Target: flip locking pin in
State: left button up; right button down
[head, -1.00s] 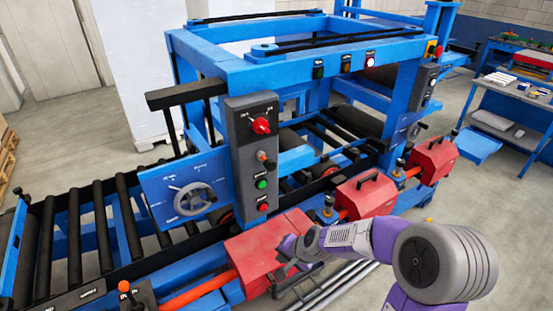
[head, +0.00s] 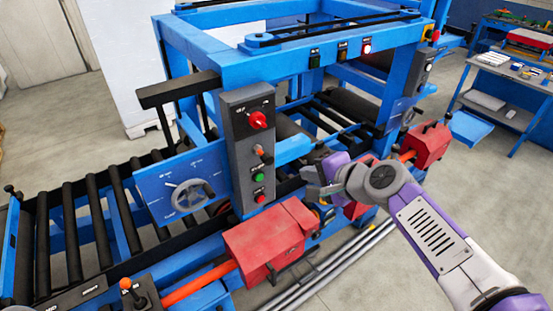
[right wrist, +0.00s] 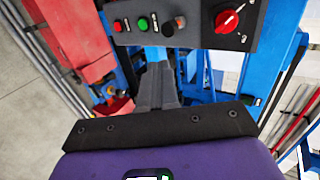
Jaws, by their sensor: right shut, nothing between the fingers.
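I cannot pick out the locking pin with certainty in either view. In the head view my right gripper (head: 318,190) is just right of the grey control box (head: 241,150), over the machine's front side. In the right wrist view its dark fingers (right wrist: 157,85) are together and empty, pointing at the box's lower edge. A small red-topped part (right wrist: 120,106) shows just left of the fingers there. The handwheel (head: 190,196) sits on a blue plate (head: 158,182) left of the box. My left gripper is not in view.
Red covers (head: 268,240) line the machine's front, partly hidden behind my right arm. An orange-tipped lever (head: 127,285) stands at lower left. Black rollers (head: 72,235) fill the left side. The blue frame (head: 290,62) rises behind the box.

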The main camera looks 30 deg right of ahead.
send_near(270, 160)
notch_tip(270, 160, down, 3)
jog(key=w, duration=0.4)
jog(key=shift+w+a, duration=0.2)
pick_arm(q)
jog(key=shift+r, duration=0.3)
pick_arm(e)
jog(key=shift+w+f, duration=0.1)
jog(key=shift+w, duration=0.5)
